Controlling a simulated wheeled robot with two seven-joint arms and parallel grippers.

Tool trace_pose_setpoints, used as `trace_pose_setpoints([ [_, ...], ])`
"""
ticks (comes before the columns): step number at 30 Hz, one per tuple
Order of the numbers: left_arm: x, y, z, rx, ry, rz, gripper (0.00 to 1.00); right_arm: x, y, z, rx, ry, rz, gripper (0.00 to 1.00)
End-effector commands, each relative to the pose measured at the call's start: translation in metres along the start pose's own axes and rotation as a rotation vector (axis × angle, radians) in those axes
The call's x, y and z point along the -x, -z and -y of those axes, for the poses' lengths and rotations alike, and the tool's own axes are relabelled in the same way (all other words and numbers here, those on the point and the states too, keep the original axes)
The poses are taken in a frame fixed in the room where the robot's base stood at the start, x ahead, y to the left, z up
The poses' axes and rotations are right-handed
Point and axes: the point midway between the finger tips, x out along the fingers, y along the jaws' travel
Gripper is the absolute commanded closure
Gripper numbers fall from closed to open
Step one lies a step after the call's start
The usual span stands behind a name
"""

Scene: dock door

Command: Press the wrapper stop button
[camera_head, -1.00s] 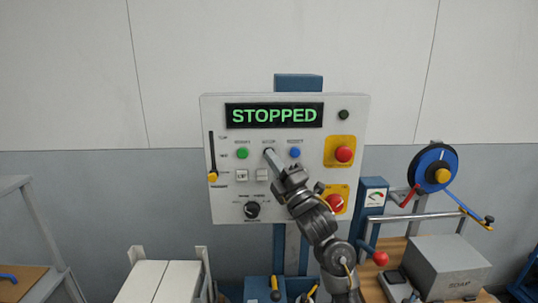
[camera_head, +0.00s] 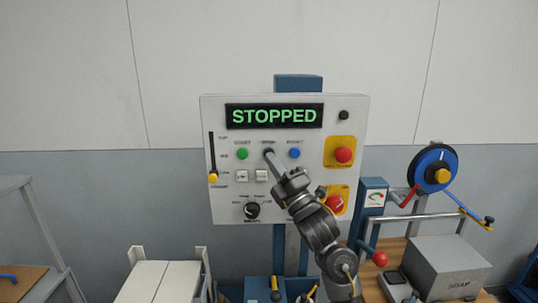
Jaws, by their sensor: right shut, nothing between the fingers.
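The grey control panel (camera_head: 215,120) stands upright ahead, and its display (camera_head: 274,116) reads STOPPED in green. In the button row, a small dark button (camera_head: 268,151) sits between a green button (camera_head: 243,154) and a blue button (camera_head: 295,153); its label is too blurred to read surely. My right gripper (camera_head: 271,158) is shut and empty, reaching up from the lower right with its tips at or just in front of the dark button. I cannot tell whether they touch. The tips hide part of that button. My left gripper is not in view.
Two red mushroom buttons on yellow plates, upper (camera_head: 343,155) and lower (camera_head: 335,203), sit right of my gripper; my arm passes close to the lower one. A black knob (camera_head: 252,210) and yellow-tipped lever (camera_head: 213,177) are on the left. A blue reel (camera_head: 434,169) stands at right.

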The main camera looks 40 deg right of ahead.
Motion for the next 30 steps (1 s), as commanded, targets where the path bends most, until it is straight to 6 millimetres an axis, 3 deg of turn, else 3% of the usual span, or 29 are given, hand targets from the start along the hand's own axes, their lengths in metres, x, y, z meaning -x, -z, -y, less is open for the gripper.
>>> trace_pose_setpoints([
  [8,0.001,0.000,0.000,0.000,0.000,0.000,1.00,0.003,0.003,-0.002,0.000,0.000,-0.001,1.00],
  [21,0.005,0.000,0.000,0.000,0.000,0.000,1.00,0.031,0.023,-0.023,-0.001,0.001,-0.001,1.00],
  [30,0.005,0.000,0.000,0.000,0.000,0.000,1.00,0.035,0.026,-0.025,0.000,0.000,-0.001,1.00],
])
